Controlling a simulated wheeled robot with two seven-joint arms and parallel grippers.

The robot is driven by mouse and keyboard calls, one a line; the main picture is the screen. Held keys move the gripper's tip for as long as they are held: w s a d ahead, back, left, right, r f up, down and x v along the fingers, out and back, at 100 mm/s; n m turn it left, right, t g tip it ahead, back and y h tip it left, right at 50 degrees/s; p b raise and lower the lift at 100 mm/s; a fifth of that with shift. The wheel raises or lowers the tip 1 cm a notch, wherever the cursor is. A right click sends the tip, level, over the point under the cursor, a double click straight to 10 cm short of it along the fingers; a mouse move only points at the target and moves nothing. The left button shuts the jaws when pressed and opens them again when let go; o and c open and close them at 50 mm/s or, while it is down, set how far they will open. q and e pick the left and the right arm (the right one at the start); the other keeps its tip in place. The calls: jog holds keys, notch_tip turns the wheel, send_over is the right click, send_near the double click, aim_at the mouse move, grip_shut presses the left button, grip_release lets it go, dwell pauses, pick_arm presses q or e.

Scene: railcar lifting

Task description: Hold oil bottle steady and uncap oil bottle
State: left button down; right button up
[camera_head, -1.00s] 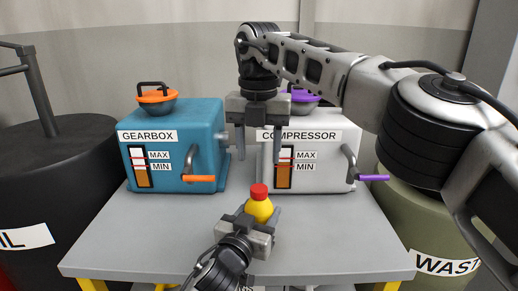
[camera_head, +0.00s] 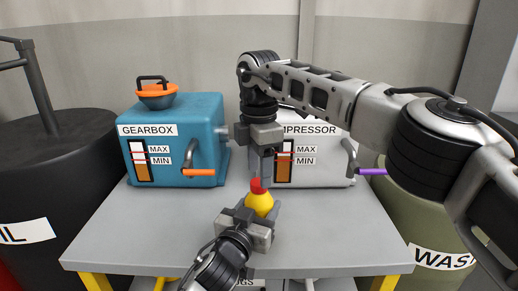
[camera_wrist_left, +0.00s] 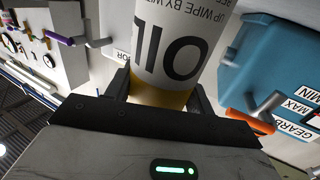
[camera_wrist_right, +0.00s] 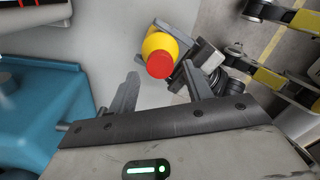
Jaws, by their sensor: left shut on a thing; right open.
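The yellow oil bottle (camera_head: 259,204) with its red cap (camera_head: 257,186) is upright near the table's front. My left gripper (camera_head: 252,225) is shut on the bottle's body. The left wrist view shows the bottle's white label with "OIL" (camera_wrist_left: 182,45) between the fingers. My right gripper (camera_head: 260,170) points down just above and behind the cap, with its fingers overlapping the cap in the head view. In the right wrist view the right fingers are open, and the red cap (camera_wrist_right: 160,64) lies beyond their tips, not between them.
The blue gearbox (camera_head: 205,140) stands at the back left with an orange handle (camera_head: 199,172). The white compressor (camera_head: 325,170) stands at the back right, partly hidden by my right arm. Dark and olive drums (camera_head: 50,165) (camera_head: 425,225) flank the grey table (camera_head: 130,240).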

jog(key=shift+f, duration=1.25)
